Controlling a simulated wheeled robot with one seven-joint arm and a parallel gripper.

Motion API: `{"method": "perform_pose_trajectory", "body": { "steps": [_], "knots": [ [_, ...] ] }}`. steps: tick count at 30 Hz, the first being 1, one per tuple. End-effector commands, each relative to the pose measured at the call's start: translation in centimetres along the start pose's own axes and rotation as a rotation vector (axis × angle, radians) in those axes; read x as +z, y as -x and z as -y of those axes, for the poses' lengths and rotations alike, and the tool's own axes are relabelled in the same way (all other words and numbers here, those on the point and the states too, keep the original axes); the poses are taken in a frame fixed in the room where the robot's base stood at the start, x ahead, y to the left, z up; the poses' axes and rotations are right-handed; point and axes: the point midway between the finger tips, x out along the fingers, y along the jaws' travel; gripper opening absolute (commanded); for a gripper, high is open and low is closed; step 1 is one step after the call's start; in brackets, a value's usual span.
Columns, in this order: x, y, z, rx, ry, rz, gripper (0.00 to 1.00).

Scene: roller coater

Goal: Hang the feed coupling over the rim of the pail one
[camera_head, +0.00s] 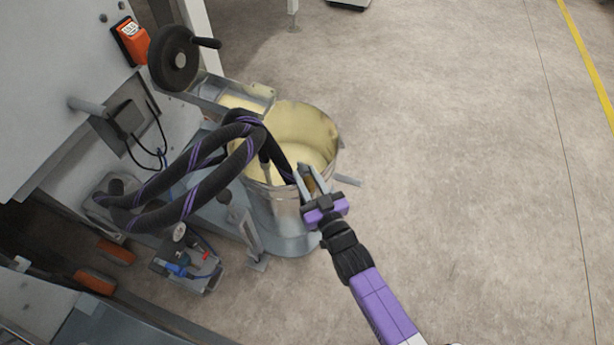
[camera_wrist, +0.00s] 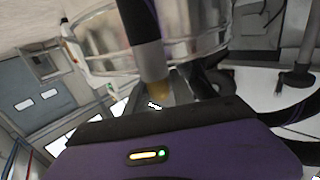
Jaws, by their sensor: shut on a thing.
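The pail (camera_head: 283,212) is a shiny metal bucket with pale yellow liquid inside. My gripper (camera_head: 309,178) is at its near right rim in the head view, with its fingers shut on the feed coupling (camera_head: 309,185). A brassy part of the coupling shows between the fingers. A black hose (camera_head: 279,155) with purple stripes runs across the pail's mouth to the coupling. In the wrist view a grey and black tube (camera_wrist: 146,48) and a brassy piece (camera_wrist: 159,89) stand before the pail's wall (camera_wrist: 195,42). The fingers partly hide the coupling; I cannot tell whether it touches the rim.
A second hose end (camera_head: 265,168) hangs into the pail. The hoses loop left to the machine (camera_head: 60,60), which has a black handwheel (camera_head: 174,58). A small pump unit (camera_head: 187,265) stands at lower left. The floor (camera_head: 460,150) to the right is clear.

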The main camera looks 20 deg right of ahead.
Motion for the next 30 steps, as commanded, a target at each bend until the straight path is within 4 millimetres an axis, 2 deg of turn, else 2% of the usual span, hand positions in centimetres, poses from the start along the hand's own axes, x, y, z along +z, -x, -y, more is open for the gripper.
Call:
{"method": "perform_pose_trajectory", "body": {
  "steps": [9,10,13,14,23,26,30],
  "knots": [
    [0.5,0.0,0.0,0.000,0.000,-0.002,0.00],
    [0.5,0.0,0.0,0.000,0.000,-0.002,0.33],
    [0.5,0.0,0.0,0.000,0.000,-0.002,0.53],
    [0.5,0.0,0.0,0.000,0.000,-0.002,0.55],
    [0.6,0.1,0.0,0.000,0.000,0.002,0.55],
    [0.6,0.9,0.0,0.000,0.000,0.003,0.55],
    [0.4,3.0,0.0,0.000,0.000,0.003,0.55]
  ]
}}
